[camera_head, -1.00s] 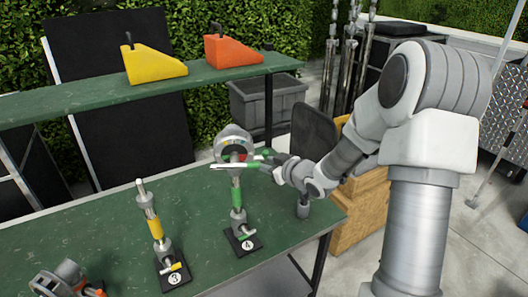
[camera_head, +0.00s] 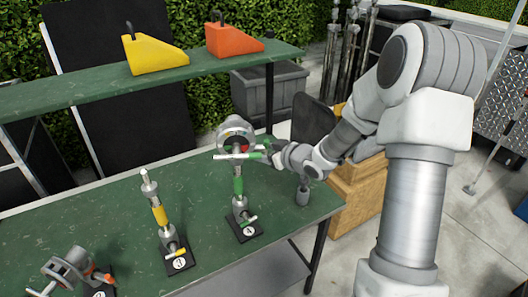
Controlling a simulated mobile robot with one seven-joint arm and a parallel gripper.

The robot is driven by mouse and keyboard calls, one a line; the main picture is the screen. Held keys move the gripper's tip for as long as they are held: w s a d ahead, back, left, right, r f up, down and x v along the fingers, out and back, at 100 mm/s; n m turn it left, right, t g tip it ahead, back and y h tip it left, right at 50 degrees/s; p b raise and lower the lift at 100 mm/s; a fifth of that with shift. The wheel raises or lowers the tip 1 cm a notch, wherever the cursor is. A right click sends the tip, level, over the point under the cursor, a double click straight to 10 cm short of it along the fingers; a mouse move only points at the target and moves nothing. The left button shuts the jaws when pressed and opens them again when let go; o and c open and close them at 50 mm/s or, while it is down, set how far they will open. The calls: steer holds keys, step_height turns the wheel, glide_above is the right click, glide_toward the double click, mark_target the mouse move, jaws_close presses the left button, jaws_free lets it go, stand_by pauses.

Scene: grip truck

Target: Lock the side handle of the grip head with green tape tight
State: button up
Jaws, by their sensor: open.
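The grip head with green tape (camera_head: 235,137) is a silver round head on an upright post on the base marked 4. Green tape (camera_head: 238,186) wraps the post. A smaller handle with green (camera_head: 248,221) sits low near the base. My gripper (camera_head: 264,149) reaches in from the right at the right end of the upper handle. It is open. Its fingers are small and partly merge with the handle, so I cannot tell whether they touch it.
A yellow-taped stand marked 3 (camera_head: 159,215) stands to the left, with an orange-marked clamp (camera_head: 70,267) at the front left. A short grey post (camera_head: 303,194) stands right of stand 4. A shelf (camera_head: 100,92) with yellow and orange wedges runs behind the green table (camera_head: 115,225).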

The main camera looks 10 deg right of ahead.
steer(key=shift+r, duration=0.1)
steer(key=shift+s+d+r, duration=0.1)
steer(key=shift+s+d, duration=0.05)
steer(key=shift+s, duration=0.1)
steer(key=v, duration=1.6)
steer(key=shift+s, duration=0.4)
steer(key=shift+d+r, duration=0.1)
